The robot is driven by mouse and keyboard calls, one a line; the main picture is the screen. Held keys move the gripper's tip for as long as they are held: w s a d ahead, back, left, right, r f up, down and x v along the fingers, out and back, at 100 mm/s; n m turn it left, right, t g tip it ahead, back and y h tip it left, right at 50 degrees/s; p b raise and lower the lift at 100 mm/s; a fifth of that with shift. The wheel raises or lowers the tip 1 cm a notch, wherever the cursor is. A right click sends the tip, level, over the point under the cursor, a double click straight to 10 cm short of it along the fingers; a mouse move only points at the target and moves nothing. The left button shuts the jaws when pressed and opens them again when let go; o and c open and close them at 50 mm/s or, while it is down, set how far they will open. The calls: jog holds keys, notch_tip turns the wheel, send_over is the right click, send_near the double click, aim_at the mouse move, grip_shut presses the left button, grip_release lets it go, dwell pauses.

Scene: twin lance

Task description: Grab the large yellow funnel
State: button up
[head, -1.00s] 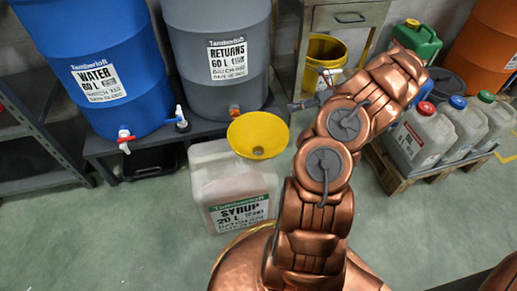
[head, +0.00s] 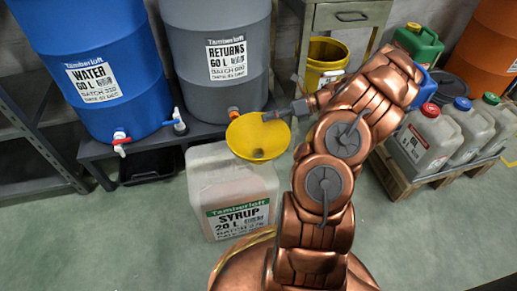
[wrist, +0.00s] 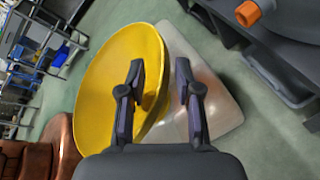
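The large yellow funnel (head: 255,138) sits mouth up in the top of the syrup container (head: 225,180), a pale jug with a green-banded label. My gripper (head: 274,113) is at the funnel's back right rim. In the wrist view the funnel (wrist: 105,85) fills the left middle. My gripper (wrist: 160,75) is open there, with one finger over the funnel's inside and the other outside the rim, above the container (wrist: 215,100). The rim lies between the fingers, and no grip on it shows. The funnel's spout is hidden.
A blue water drum (head: 95,70) and a grey returns drum (head: 218,55) with taps stand on a dark bench behind. A yellow bucket (head: 325,60) is at the back. Jugs stand on a pallet (head: 400,180) at right. Floor at front left is clear.

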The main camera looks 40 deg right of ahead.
jog(key=shift+b+x, duration=0.5)
jog(key=shift+x, duration=0.95)
grip_shut()
